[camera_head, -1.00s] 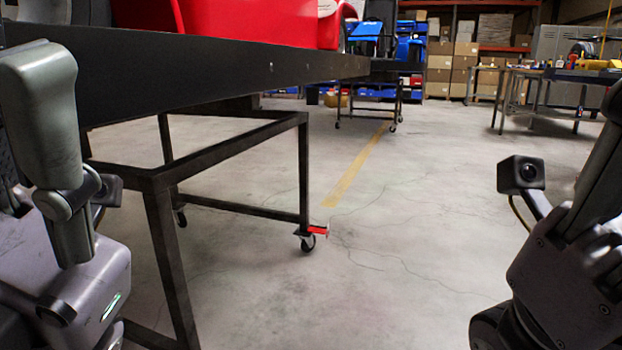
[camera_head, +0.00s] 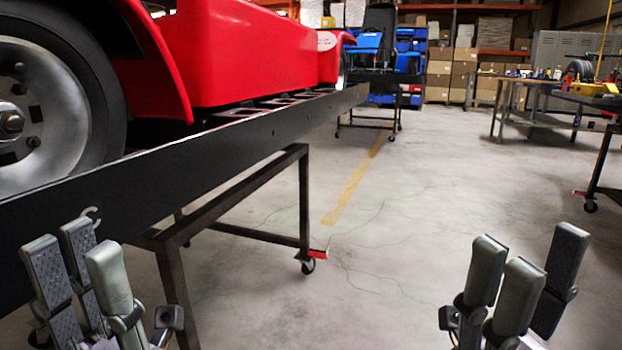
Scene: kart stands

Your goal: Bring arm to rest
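My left gripper (camera_head: 80,250) is at the lower left with its fingers pointing up. Its fingers stand apart, with nothing held between them. It is in front of the dark side rail of the kart stand (camera_head: 240,135); whether it touches the rail cannot be told. My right gripper (camera_head: 525,257) is at the lower right, fingers also up and spread apart, empty, with bare floor behind it. The lower parts of both grippers are cut off by the bottom edge.
A red kart (camera_head: 245,50) with a large wheel (camera_head: 45,105) sits on the stand at left. A blue kart (camera_head: 368,42) stands further back. Workbenches (camera_head: 520,95) are at the right. The concrete floor (camera_head: 410,220) between them is clear.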

